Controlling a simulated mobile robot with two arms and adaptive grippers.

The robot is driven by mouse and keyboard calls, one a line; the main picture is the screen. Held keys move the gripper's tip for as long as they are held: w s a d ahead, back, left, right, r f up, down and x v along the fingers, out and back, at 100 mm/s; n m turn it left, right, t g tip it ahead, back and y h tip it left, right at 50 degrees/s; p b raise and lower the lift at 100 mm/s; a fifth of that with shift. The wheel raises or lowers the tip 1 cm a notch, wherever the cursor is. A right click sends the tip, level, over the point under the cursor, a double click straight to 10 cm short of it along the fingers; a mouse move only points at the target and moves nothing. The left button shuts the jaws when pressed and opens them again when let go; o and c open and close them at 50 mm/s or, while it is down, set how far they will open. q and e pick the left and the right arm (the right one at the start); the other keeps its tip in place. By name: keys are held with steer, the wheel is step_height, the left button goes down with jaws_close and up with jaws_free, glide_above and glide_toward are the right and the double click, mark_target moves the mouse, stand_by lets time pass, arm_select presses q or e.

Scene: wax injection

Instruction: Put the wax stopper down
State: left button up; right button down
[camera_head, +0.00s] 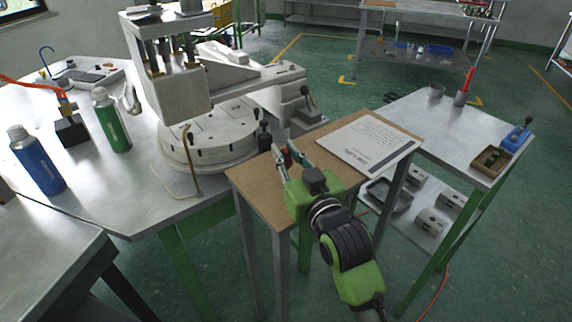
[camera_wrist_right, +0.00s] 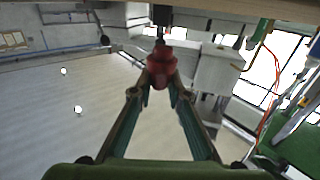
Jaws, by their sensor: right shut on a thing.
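The wax stopper (camera_wrist_right: 162,66) shows in the right wrist view as a small red piece with rounded steps, between the fingertips. My right gripper (camera_wrist_right: 162,92) is shut on it. In the head view my green right gripper (camera_head: 293,156) reaches over the small wooden-topped table (camera_head: 258,190), near its back edge beside the round machine base. Whether the stopper touches any surface, I cannot tell. My left gripper is not in view.
A white printed sheet (camera_head: 368,142) covers the right part of the wooden top. The wax machine (camera_head: 212,145) with its round base stands just behind left. A green bottle (camera_head: 111,120) and a blue bottle (camera_head: 36,160) stand on the left bench. A metal cart (camera_head: 420,112) is at right.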

mark_target(288, 168)
steer(key=shift+w+f, duration=0.25)
steer(key=shift+f, duration=1.6)
steer(key=shift+f, duration=0.1)
steer(key=c, duration=1.9)
jaws_free()
steer(key=shift+f, duration=0.1)
steer(key=b+v, duration=0.1)
steer(key=v, duration=1.1)
